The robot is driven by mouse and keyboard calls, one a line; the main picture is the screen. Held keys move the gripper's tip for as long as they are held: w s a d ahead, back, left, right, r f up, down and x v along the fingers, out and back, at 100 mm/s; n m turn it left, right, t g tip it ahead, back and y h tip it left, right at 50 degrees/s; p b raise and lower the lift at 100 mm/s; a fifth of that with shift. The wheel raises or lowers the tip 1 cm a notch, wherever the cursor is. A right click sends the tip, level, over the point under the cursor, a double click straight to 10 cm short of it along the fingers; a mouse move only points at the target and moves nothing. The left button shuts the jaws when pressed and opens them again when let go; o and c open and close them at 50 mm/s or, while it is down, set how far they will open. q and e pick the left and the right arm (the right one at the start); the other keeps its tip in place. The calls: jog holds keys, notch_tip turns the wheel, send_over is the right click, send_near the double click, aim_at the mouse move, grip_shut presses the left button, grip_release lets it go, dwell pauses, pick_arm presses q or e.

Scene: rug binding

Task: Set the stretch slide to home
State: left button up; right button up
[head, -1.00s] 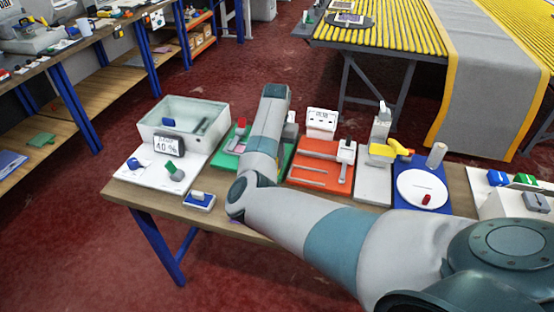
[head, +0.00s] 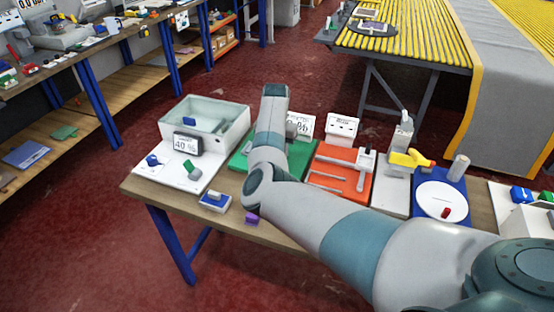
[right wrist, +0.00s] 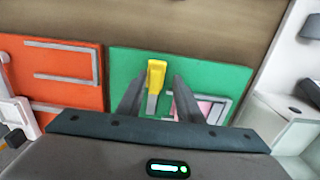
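The green board (head: 300,159) lies on the bench, largely covered by my right arm in the head view. In the right wrist view, the green board (right wrist: 226,74) carries a yellow-topped handle (right wrist: 156,73) on a grey stem, and a framed pink patch (right wrist: 206,108). No label shows which part is the stretch slide. My right gripper (right wrist: 159,78) is open, with one finger on each side of the yellow handle in the picture. I cannot tell whether the fingers touch it. In the head view the right gripper is hidden behind its arm. My left gripper is out of view.
The orange board (head: 341,182) with slots and a white slider stands right of the green one. A glass tank (head: 228,125) with a 40 % display is on the left. A blue-and-white block (head: 215,202) and a purple block (head: 252,218) lie near the front edge.

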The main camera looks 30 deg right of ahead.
jog(key=shift+s+d+r, duration=0.1)
jog(key=shift+r, duration=0.5)
notch_tip(320, 180, up, 16)
jog(key=b, duration=0.3)
jog(key=shift+r, duration=0.2)
